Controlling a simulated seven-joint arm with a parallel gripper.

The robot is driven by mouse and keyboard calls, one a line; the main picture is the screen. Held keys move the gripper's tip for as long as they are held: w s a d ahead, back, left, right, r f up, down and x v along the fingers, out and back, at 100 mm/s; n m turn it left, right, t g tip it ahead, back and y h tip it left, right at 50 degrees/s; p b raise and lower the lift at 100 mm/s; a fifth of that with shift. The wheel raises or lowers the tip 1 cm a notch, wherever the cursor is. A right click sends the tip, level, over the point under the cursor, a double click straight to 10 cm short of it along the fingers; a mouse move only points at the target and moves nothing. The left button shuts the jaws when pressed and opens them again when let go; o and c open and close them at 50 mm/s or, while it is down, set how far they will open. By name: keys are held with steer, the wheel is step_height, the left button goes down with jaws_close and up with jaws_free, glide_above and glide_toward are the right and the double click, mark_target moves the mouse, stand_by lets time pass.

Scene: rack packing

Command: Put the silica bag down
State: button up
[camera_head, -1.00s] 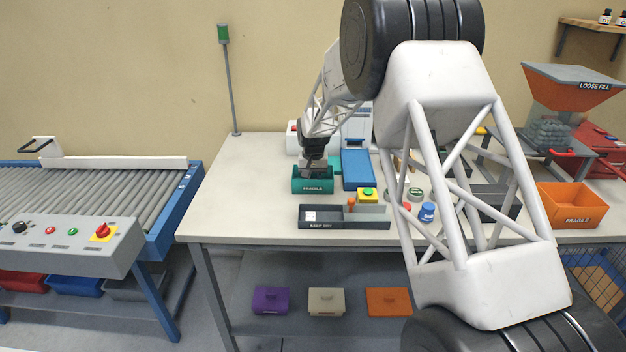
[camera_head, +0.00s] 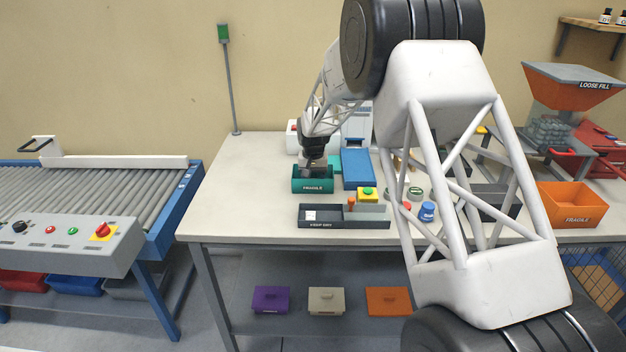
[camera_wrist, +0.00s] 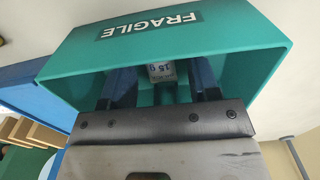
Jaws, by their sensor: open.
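The silica bag (camera_wrist: 162,72), small and pale with "15 g" print, shows in the wrist view inside the teal FRAGILE bin (camera_wrist: 205,42). My gripper (camera_wrist: 163,80) reaches into this bin with its two dark blue fingers apart, one on each side of the bag. I cannot tell whether the bag rests on the bin floor. In the head view my gripper (camera_head: 312,166) is over and partly in the teal bin (camera_head: 325,187); the bag is hidden there.
A dark KEEP DRY tray (camera_head: 345,223) with a small white item (camera_head: 311,215) stands in front of the teal bin. A blue box (camera_head: 356,170) is close on its right. A yellow block with a green button (camera_head: 367,194) is nearby. The table's left part is clear.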

step_height(320, 180, up, 12)
stand_by(0.6)
stand_by(0.6)
steer(key=shift+r, duration=0.1)
steer(key=s+d+r, duration=0.4)
steer(key=s+r, duration=0.1)
steer(key=s, duration=0.4)
steer(key=s+d+r+t, duration=0.1)
steer(key=s+d+r, duration=0.4)
steer(key=s, duration=0.4)
steer(key=s+d+r, duration=0.4)
steer(key=s+r, duration=0.1)
steer(key=s, duration=0.3)
steer(key=s+d+f, duration=0.1)
steer(key=s+d, duration=0.1)
steer(key=s, duration=0.8)
steer(key=s+d+f+t, duration=0.1)
steer(key=s+d+f, duration=0.1)
steer(key=s, duration=0.9)
steer(key=s+d+f, duration=0.1)
steer(key=s+d, duration=0.2)
steer(key=s, duration=0.8)
steer(key=shift+s+d+f+t, duration=0.2)
steer(key=shift+s+f+t, duration=0.05)
steer(key=shift+f+t, duration=0.05)
